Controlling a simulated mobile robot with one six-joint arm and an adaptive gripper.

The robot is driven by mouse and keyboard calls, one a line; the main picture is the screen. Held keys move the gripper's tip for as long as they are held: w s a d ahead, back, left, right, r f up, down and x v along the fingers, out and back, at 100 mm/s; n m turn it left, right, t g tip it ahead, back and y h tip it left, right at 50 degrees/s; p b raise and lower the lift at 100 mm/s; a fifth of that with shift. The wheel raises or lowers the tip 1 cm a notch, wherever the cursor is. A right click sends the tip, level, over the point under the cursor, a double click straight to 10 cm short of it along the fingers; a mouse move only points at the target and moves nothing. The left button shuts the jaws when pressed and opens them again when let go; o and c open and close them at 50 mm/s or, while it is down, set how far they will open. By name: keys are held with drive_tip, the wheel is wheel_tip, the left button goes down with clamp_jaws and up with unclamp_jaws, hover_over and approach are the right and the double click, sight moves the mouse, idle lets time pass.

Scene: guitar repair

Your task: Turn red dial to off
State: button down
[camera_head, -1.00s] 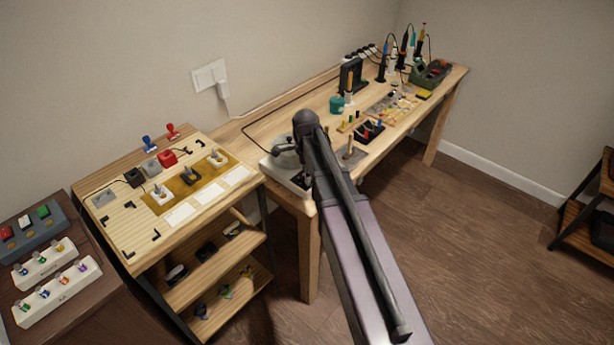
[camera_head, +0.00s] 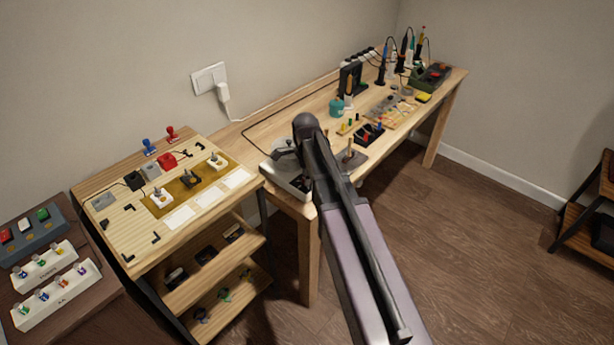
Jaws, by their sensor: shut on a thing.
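A pale box-shaped device (camera_head: 276,176) sits at the near left end of the long workbench (camera_head: 262,125). It has a dark front panel with a small reddish spot on it. The red dial cannot be made out clearly, as my arm covers much of that panel. My arm reaches up from the bottom of the picture and bends down at the dark wrist joint. My gripper (camera_head: 285,153) is at the device, partly hidden by the arm. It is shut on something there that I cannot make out.
Behind the device stand a teal pot (camera_head: 337,107), a dark stand (camera_head: 351,78) and a green unit with red parts (camera_head: 432,75). A lower wooden board (camera_head: 122,226) with switches is at the left.

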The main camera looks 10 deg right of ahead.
drive_tip(key=shift+w+n, duration=0.1)
drive_tip(key=shift+n, duration=0.3)
drive_tip(key=n, duration=1)
drive_tip(key=shift+n+h, duration=0.3)
drive_tip(key=shift+n, duration=0.1)
drive_tip(key=n, duration=0.6)
drive_tip(key=shift+t, duration=0.4)
drive_tip(key=n, duration=0.6)
drive_tip(key=shift+c, duration=1.7)
unclamp_jaws()
